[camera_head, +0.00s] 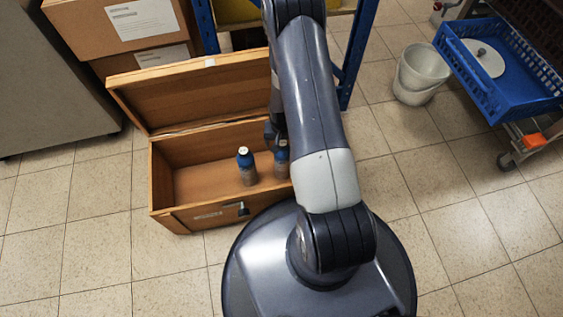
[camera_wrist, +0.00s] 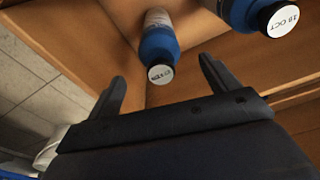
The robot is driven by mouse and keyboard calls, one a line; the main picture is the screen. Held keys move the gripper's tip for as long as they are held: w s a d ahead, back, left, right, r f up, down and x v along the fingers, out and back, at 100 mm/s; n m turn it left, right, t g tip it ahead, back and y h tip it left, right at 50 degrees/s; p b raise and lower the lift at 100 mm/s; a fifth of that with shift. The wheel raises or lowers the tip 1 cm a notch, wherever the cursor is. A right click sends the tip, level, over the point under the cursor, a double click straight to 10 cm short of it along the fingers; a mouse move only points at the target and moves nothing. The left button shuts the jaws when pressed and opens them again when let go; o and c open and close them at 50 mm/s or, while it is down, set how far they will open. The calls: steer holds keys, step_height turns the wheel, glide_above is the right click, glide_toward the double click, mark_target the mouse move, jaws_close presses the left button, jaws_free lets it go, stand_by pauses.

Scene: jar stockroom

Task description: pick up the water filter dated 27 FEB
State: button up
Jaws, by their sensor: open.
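Two bottle-shaped filters with blue tops and greyish bodies stand in an open wooden box (camera_head: 165,165). In the head view one filter (camera_head: 247,168) is in clear sight, and the other filter (camera_head: 281,160) is partly hidden by my arm. In the wrist view one filter (camera_wrist: 158,48) lies between and beyond my fingers; its cap label is too small to read surely. The other (camera_wrist: 240,10), at the upper right, has a cap reading 18 OCT. My gripper (camera_wrist: 162,72) is open and empty above the box. I cannot tell which filter matches which across views.
The box lid (camera_head: 190,90) is raised at the back. Cardboard boxes (camera_head: 120,25) and a blue shelf post (camera_head: 358,50) stand behind. White buckets (camera_head: 418,75) and a blue crate (camera_head: 480,85) on a trolley are at the right. The tiled floor at left is free.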

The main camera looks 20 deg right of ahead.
mark_target(283, 149)
steer(key=f+b, duration=0.1)
steer(key=f, duration=0.1)
steer(key=w+f+b, duration=0.1)
steer(key=f, duration=0.2)
steer(key=f+b, duration=0.1)
steer(key=f, duration=0.2)
steer(key=shift+w+d, duration=0.2)
steer(key=shift+d, duration=0.2)
jaws_close()
stand_by(0.5)
steer(key=shift+r, duration=0.1)
